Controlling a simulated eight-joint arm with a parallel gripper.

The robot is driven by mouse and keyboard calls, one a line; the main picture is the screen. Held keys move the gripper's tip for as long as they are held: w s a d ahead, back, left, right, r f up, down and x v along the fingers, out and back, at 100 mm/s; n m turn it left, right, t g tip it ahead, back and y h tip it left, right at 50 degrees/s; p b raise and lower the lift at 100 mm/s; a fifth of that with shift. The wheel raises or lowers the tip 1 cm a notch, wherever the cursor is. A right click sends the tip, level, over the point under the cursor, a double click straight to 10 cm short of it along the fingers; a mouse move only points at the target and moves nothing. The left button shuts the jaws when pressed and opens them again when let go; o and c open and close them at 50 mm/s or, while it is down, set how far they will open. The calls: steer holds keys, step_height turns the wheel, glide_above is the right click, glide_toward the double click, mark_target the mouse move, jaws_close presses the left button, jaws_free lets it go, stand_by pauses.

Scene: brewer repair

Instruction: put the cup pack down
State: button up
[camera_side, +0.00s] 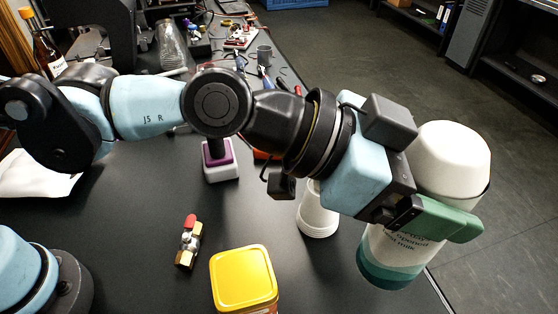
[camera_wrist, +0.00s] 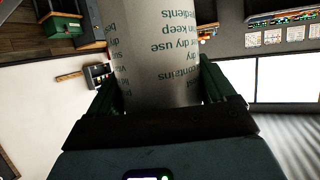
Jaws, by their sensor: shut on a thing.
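My gripper (camera_side: 440,218) is shut around a large white cylinder (camera_side: 452,160) with a rounded white top, printed text and a teal lower band. It is the only thing I hold; I cannot tell from its looks that it is the cup pack. It leans slightly in the side view, near the table's right edge, and I cannot tell whether its base touches the table. In the wrist view its printed side (camera_wrist: 158,60) fills the space between the green fingers. A small white tapered thing, like upturned cups (camera_side: 318,213), stands left of it, partly hidden by my wrist.
A yellow-lidded tin (camera_side: 244,279) stands at the front of the dark table (camera_side: 150,275). A brass valve with a red end (camera_side: 188,243) lies left of it. A grey block with a purple top (camera_side: 220,165) is behind. Tools clutter the back; floor lies beyond the right edge.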

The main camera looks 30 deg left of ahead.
step_height(320, 180, up, 16)
steer(key=w+a+n+t+y, duration=0.15)
steer(key=w+a, duration=0.35)
steer(key=a, duration=0.5)
steer(key=w+a+f+n+t+y, duration=0.15)
steer(key=w+a, duration=0.25)
steer(key=a, duration=0.6)
steer(key=w+a+r+n+t+y, duration=0.1)
steer(key=w+a+n+t, duration=0.3)
steer(key=a, duration=0.7)
steer(key=s+a+n+y, duration=0.2)
steer(key=s+a+y, duration=0.15)
steer(key=a, duration=0.85)
steer(key=s+a+n+y, duration=0.15)
steer(key=s+a, duration=0.25)
steer(key=a, duration=0.9)
step_height(320, 180, down, 27)
steer(key=shift+w+d, duration=0.25)
steer(key=shift+f, duration=0.1)
